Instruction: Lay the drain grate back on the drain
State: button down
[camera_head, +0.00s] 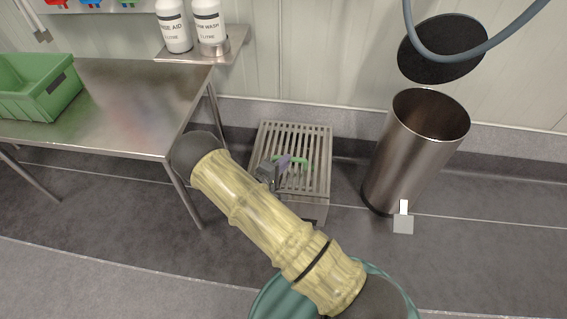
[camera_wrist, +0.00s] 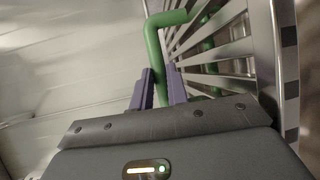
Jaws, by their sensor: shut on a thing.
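The drain grate (camera_head: 318,150) is a metal frame of parallel slats with a green handle (camera_head: 300,163) on it, in the middle of the head view by the wall. In the wrist view its slats (camera_wrist: 235,48) stand at the right and the green bent handle (camera_wrist: 154,45) comes between my fingers. My gripper (camera_head: 279,168) is over the near left part of the grate. Its purple fingers (camera_wrist: 161,75) are shut on the handle. The drain itself is hidden in both views. I cannot tell whether the grate is lifted or resting.
A steel table (camera_head: 120,85) with a green crate (camera_head: 62,100) stands at the left. A steel bin (camera_head: 410,150) stands right of the grate, with a round dark disc (camera_head: 420,65) and a hose (camera_head: 500,38) above. A wall shelf (camera_head: 185,54) holds two white bottles. Floor shows between grate and bin.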

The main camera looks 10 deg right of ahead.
jog(key=shift+f, duration=0.55)
dwell(0.9)
jog(key=shift+d, duration=0.2)
dwell(0.6)
jog(key=shift+a+f, duration=0.1)
jog(key=shift+f, duration=0.6)
dwell(0.4)
jog(key=shift+s+a+f, duration=0.1)
jog(key=shift+a, duration=0.05)
dwell(0.5)
jog(key=c, duration=1.3)
grip_release()
jog(key=shift+f, duration=0.2)
jog(key=shift+s+a+r+p, duration=0.2)
jog(key=shift+s+a+p, duration=0.15)
jog(key=shift+s+a, duration=0.15)
jog(key=p+v, duration=0.6)
jog(key=v, duration=1)
jog(key=shift+p, duration=0.4)
